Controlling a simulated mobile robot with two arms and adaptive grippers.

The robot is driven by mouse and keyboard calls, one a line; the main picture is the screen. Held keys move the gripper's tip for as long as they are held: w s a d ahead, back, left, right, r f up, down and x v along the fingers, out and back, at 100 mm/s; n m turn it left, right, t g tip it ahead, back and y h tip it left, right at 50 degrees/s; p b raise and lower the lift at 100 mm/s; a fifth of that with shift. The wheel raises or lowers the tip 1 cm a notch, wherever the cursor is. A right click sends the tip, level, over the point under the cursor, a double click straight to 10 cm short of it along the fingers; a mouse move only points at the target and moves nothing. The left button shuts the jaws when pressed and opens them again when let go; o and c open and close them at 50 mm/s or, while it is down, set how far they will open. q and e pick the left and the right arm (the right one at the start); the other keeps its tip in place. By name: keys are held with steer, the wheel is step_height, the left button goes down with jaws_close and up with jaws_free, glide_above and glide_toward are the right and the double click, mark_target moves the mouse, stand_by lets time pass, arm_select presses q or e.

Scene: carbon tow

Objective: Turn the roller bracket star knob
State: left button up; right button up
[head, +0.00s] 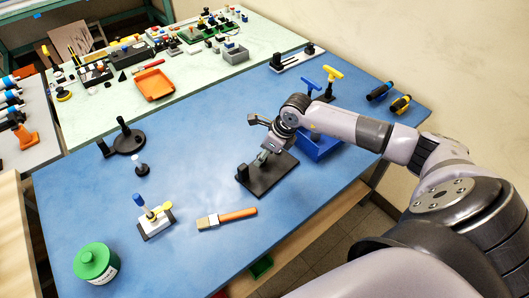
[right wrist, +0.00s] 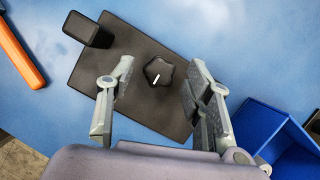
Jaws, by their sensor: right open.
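The roller bracket is a dark flat plate (right wrist: 105,60) on the blue table, with a black block (right wrist: 88,29) standing at one end. Its black star knob (right wrist: 158,71) has a white mark and shows in the right wrist view. My right gripper (right wrist: 160,82) is open over the plate, one finger on each side of the knob, with gaps visible between knob and fingers. In the head view my right gripper (head: 263,156) hangs over the plate (head: 262,186) and hides the knob. My left gripper is not in view.
A blue bin (head: 318,147) stands close beside the plate. A brush with an orange handle (head: 228,218) lies in front. The table's middle is clear.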

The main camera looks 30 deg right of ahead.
steer(key=shift+d+r, duration=0.1)
steer(key=shift+r, duration=0.15)
steer(key=v, duration=1.1)
steer(key=shift+r, duration=0.25)
steer(key=shift+s+f, duration=0.1)
steer(key=shift+s, duration=0.1)
